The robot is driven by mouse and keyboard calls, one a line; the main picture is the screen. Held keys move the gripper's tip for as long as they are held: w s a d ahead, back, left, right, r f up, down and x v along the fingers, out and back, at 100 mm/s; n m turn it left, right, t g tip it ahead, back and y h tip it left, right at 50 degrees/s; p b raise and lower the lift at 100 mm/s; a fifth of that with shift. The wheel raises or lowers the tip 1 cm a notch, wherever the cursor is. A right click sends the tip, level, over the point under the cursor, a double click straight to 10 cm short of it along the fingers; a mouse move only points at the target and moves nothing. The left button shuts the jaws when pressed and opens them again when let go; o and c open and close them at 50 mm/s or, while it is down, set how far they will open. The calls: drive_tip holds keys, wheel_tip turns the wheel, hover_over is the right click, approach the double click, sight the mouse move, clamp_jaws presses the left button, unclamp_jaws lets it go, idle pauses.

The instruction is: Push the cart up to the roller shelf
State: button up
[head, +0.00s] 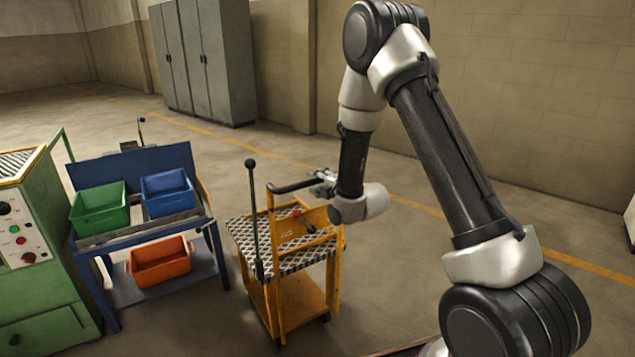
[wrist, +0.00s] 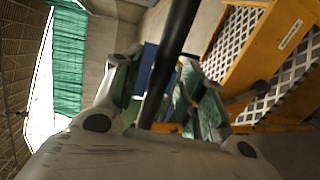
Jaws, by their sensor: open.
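The yellow cart (head: 300,295) stands on the floor at the centre of the head view. It has a patterned top, a lower deck and a black push handle (head: 290,186). The blue roller shelf (head: 150,157) stands to its left, with a strip of floor between them. My gripper (head: 322,188) is at the right end of the handle, beside the cart's upper frame. In the wrist view, my gripper (wrist: 160,90) is open, and a black bar (wrist: 172,55), seemingly the handle, passes between the fingers. I cannot tell whether they touch it. The cart's patterned top (wrist: 237,45) shows at right.
The shelf carries a green bin (head: 100,208), a blue bin (head: 167,190) and an orange bin (head: 160,262). A green machine (head: 50,265) stands at far left. An upright black lever (head: 254,215) rises beside the cart. Grey lockers (head: 205,60) stand behind, with open floor before them.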

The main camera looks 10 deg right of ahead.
drive_tip(key=shift+w+a+f, duration=0.15)
drive_tip(key=shift+w+a, duration=0.05)
drive_tip(key=shift+w, duration=0.35)
clamp_jaws()
